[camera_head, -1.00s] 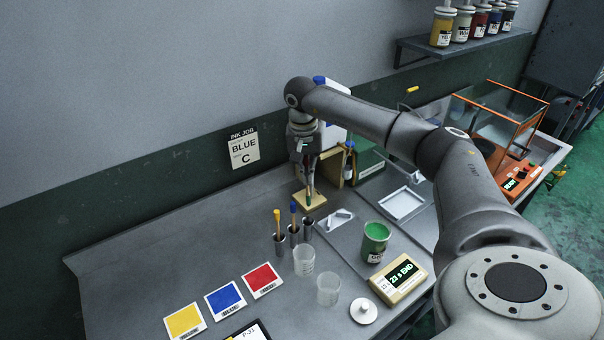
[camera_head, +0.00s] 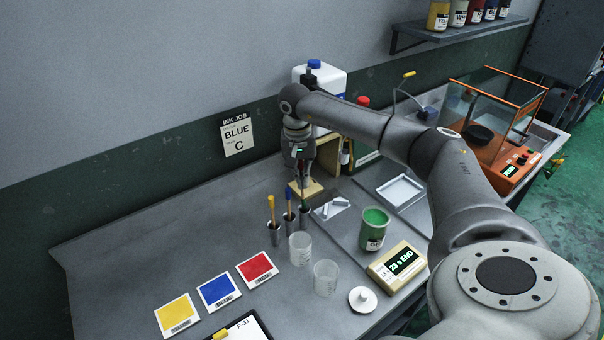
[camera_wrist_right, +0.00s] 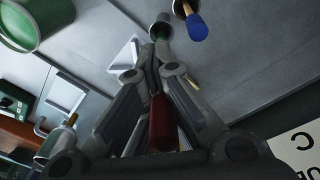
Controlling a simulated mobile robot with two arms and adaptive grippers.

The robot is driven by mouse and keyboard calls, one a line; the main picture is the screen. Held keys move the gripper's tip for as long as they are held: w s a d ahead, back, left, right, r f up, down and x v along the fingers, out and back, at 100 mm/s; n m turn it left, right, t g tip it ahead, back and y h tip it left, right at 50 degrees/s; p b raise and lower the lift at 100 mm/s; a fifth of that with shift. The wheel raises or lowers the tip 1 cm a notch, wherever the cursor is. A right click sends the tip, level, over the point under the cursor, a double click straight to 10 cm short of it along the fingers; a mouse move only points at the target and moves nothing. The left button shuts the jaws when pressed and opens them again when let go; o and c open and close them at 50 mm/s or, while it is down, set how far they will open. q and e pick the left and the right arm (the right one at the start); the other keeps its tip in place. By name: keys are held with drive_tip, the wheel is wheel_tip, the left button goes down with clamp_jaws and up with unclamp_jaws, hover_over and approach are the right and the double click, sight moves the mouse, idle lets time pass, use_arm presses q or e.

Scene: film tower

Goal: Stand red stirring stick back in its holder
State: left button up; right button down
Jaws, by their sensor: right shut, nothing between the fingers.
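The red stirring stick (camera_wrist_right: 162,122) shows its red handle between the finger links of my right gripper (camera_wrist_right: 155,60) in the right wrist view. Its far, green-stained end points into the mouth of a grey metal holder (camera_wrist_right: 163,20). In the head view my right gripper (camera_head: 302,183) points down above this holder (camera_head: 304,224), the rightmost of three. The gripper's fingers are shut, and I see no clear grip on the handle. How deep the stick sits is hidden. My left gripper is out of view.
A yellow-topped stick (camera_head: 271,205) and a blue-topped stick (camera_head: 288,198) stand in the holders alongside. Clear cups (camera_head: 300,249), a green ink can (camera_head: 374,230) and a timer (camera_head: 397,267) are in front. A wooden block (camera_head: 309,189) lies just behind.

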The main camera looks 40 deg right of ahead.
sight(302, 192)
wheel_tip(302, 192, down, 2)
drive_tip(key=shift+f+b, duration=0.1)
drive_tip(key=shift+b, duration=0.45)
drive_tip(key=shift+f+b, duration=0.8)
drive_tip(key=shift+f, duration=0.35)
drive_tip(key=shift+f+b, duration=0.4)
drive_tip(key=shift+f, duration=0.25)
drive_tip(key=c, duration=1.7)
unclamp_jaws()
